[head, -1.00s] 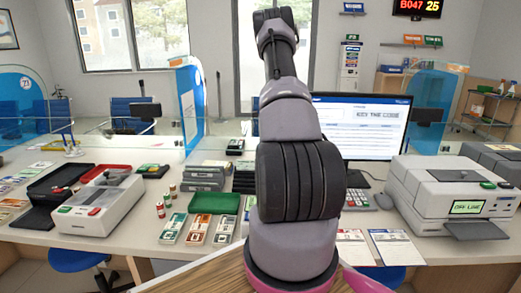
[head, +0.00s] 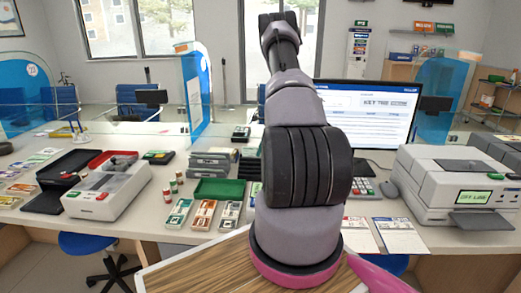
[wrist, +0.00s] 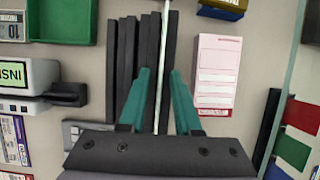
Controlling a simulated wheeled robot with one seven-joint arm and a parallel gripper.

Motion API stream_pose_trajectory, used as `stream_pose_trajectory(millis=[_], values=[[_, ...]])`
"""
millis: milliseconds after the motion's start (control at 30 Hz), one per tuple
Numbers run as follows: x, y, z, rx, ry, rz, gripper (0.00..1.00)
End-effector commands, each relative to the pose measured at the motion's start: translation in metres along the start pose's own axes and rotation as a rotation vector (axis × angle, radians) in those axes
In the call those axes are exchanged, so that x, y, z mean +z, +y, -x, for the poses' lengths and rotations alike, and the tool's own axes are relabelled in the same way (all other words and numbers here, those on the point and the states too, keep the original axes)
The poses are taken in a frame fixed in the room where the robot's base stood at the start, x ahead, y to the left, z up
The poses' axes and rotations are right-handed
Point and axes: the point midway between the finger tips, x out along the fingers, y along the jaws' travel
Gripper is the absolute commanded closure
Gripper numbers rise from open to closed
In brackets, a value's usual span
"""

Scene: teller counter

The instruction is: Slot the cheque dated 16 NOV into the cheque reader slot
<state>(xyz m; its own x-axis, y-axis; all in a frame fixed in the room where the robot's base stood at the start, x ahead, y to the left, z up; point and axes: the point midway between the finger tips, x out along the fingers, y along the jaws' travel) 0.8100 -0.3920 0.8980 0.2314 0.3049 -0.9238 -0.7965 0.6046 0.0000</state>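My gripper (wrist: 160,72) shows in the wrist view with its two teal fingers apart, pointing over the counter. A thin pale strip (wrist: 162,35), seen edge-on, runs between the fingers beside several black upright plates (wrist: 128,60); I cannot tell whether it is a cheque. No date 16 NOV is readable. In the head view my arm hides the gripper.
A pink-and-white printed slip (wrist: 216,75) lies right of the plates. A green tray (wrist: 66,22) is at upper left. In the head view, a monitor (head: 362,115) and a printer-like machine (head: 460,180) stand right of my arm, and a glass screen (head: 193,90) rises behind the counter.

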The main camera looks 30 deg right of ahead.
Motion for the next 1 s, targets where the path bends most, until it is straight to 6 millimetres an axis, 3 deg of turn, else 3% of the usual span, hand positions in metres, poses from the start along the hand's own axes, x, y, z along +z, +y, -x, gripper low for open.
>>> stream_pose_trajectory(millis=[33,67,467,1000], values=[[0.000,0.000,0.000,0.000,0.000,0.000,0.92],[0.000,0.000,0.000,0.000,0.000,0.000,1.00],[0.001,0.000,0.002,-0.001,0.000,0.000,1.00],[0.011,0.000,0.027,-0.001,0.000,0.001,1.00]])
